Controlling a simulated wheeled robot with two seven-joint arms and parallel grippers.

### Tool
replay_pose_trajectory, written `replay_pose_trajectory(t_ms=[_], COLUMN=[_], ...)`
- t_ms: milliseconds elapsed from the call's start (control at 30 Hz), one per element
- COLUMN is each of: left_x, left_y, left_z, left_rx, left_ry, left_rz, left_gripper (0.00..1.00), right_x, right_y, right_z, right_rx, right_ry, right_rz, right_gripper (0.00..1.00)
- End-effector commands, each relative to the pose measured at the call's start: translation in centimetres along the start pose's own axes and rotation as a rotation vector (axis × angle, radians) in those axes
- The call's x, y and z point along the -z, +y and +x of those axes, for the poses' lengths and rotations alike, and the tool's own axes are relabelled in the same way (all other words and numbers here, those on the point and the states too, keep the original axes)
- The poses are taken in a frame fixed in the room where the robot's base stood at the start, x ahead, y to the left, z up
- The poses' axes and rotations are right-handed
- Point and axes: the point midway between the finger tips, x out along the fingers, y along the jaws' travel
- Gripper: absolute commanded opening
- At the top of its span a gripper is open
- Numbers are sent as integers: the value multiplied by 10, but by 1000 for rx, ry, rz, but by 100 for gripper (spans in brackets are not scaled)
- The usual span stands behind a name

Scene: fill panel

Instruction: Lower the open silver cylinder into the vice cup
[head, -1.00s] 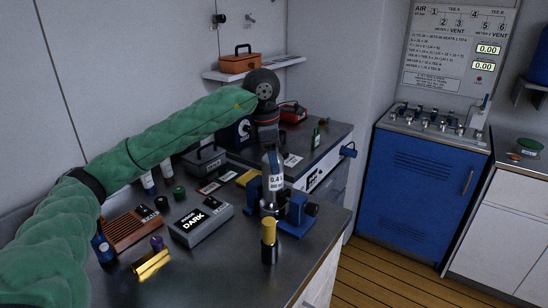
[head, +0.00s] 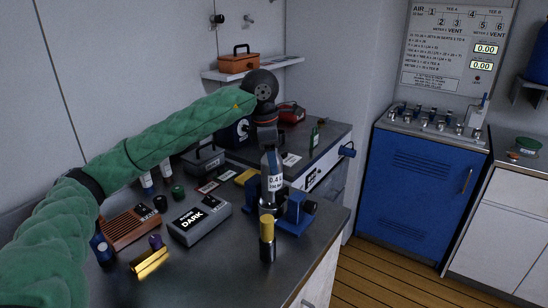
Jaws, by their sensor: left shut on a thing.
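The silver cylinder (head: 272,183) carries a white label reading 0.4 and stands close to upright in the head view. My left gripper (head: 268,146) is above it, shut on its top end. The blue vice (head: 293,213) is on the near bench, directly below and behind the cylinder's lower end. The vice cup is mostly hidden by the cylinder, so I cannot tell whether the cylinder's bottom is inside it or just above it. My right gripper is not in view.
A yellow-topped dark cylinder (head: 267,240) stands just in front of the vice. A grey DARK box (head: 200,222), a brass cylinder (head: 149,263) and a brown ribbed box (head: 130,226) are to the left. The bench front is clear.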

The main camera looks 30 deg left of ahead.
Motion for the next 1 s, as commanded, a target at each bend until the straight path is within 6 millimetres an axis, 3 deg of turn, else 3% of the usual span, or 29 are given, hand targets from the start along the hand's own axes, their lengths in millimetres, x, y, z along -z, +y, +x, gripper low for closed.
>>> replay_pose_trajectory(t_ms=[33,167,633,767,1000], left_x=[-2,-2,-1,1,7], left_y=[-4,-4,-3,-2,1], left_z=[16,16,9,-4,-44], left_rx=[13,14,13,11,3], left_ry=[2,2,3,4,3], left_rz=[7,7,6,5,0], left_gripper=[56,79,79,79,79], right_x=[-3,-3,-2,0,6], right_y=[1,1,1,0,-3], right_z=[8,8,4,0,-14], right_rx=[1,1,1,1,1], right_ry=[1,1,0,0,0], right_rz=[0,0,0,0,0], right_gripper=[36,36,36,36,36])
